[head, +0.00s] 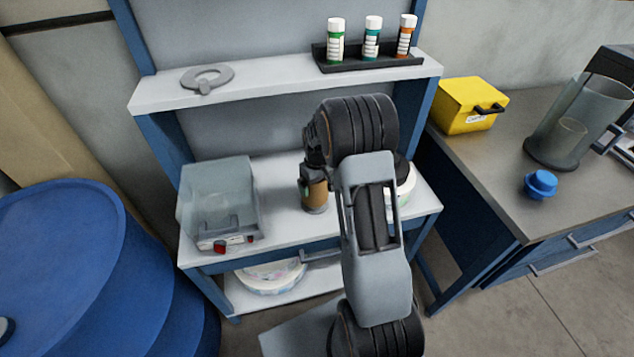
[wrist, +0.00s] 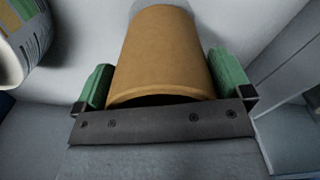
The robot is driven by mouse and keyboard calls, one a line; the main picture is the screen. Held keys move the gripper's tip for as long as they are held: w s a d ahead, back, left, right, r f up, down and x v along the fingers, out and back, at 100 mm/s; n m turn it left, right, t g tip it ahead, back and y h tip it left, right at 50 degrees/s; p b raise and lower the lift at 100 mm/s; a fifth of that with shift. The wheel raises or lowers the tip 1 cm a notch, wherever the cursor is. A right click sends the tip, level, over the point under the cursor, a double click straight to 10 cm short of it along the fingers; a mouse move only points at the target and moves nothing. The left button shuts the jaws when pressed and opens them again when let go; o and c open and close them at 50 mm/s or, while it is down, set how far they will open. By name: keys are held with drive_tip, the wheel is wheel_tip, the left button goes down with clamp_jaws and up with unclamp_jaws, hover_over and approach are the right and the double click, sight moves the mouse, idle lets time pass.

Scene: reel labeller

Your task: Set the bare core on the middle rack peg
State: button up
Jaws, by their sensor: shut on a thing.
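The bare core (head: 316,192) is a brown cardboard tube above the middle of the white bench top, seen below my gripper (head: 314,172). In the wrist view the core (wrist: 163,50) fills the space between the green fingertips of my gripper (wrist: 168,85), which are shut on its sides. A pale grey rounded shape (wrist: 165,4) shows just past the core's far end; I cannot tell whether it is a peg or whether the core touches it. I cannot make out the rack or its middle peg in either view.
The upper shelf (head: 270,84) holds a grey ring tool and several bottles. A yellow box (head: 467,108) is on the right counter.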

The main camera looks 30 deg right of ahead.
drive_tip(key=shift+f+b, duration=0.8)
drive_tip(key=shift+f, duration=0.45)
drive_tip(key=o, duration=0.5)
wheel_tip(320, 180, up, 14)
drive_tip(key=shift+f, duration=0.1)
drive_tip(key=shift+s+a+r+m+t+p, duration=0.5)
drive_tip(key=shift+s+a+r, duration=1.25)
drive_tip(key=shift+s, duration=1.75)
drive_tip(key=shift+s+a+r+m+t+p, duration=0.15)
drive_tip(key=shift+s+a+r+t+p, duration=1.1)
drive_tip(key=shift+s, duration=2.25)
drive_tip(key=shift+s+a+r+m+t+p, duration=0.1)
drive_tip(key=shift+s+a+r+m+p, duration=0.25)
drive_tip(key=shift+s+a+r, duration=2.05)
